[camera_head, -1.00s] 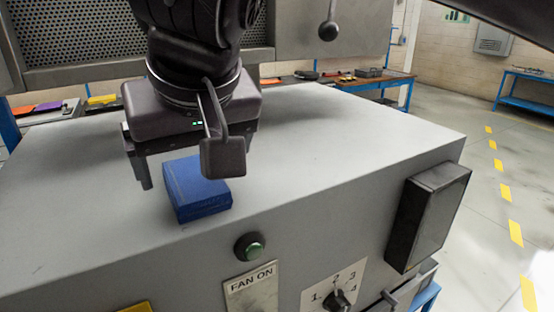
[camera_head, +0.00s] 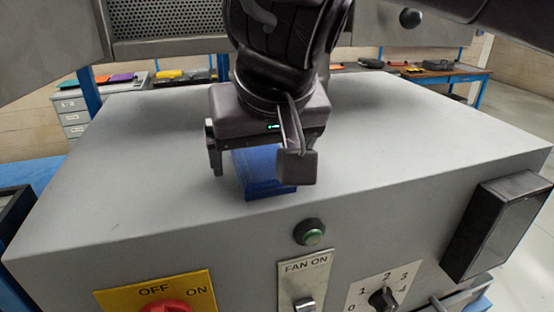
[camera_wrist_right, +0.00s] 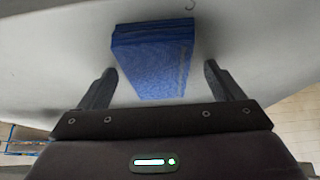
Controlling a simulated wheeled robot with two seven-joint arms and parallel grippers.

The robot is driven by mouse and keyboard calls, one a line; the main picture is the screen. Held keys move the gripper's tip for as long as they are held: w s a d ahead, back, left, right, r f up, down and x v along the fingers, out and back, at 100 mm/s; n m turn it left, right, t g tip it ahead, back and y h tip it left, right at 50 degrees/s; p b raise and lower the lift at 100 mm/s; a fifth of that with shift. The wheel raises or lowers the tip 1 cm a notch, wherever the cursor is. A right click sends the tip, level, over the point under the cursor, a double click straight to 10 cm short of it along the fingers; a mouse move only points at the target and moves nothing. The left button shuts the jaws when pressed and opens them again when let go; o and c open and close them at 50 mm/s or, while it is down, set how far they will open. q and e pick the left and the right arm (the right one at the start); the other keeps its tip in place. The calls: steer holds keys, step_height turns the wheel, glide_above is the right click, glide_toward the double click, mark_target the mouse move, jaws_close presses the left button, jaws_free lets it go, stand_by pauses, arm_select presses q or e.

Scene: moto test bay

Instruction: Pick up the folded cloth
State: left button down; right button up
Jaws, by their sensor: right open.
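The folded cloth (camera_head: 262,172) is a blue, layered block lying on the grey top of a machine cabinet, near its front edge. My right gripper (camera_head: 262,172) is open above it, one finger to each side in the head view, and hides part of the cloth. In the right wrist view the cloth (camera_wrist_right: 155,62) lies between and beyond the two spread fingers of the right gripper (camera_wrist_right: 162,82), with a gap on each side. No contact with the fingers shows. My left gripper is not in view.
The cabinet top (camera_head: 420,140) is clear around the cloth. The cabinet's front carries a green button (camera_head: 311,233), a red OFF/ON switch (camera_head: 166,306), a rotary dial (camera_head: 383,299) and a dark box (camera_head: 497,226). A perforated panel (camera_head: 170,20) stands behind.

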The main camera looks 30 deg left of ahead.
mark_target(261, 158)
steer(key=shift+f, duration=0.1)
steer(key=c, duration=1.1)
steer(key=shift+o, duration=0.2)
steer(key=shift+r+p, duration=0.4)
steer(key=shift+r, duration=0.1)
step_height(261, 158, up, 10)
steer(key=shift+f+p, duration=0.2)
steer(key=shift+p, duration=0.25)
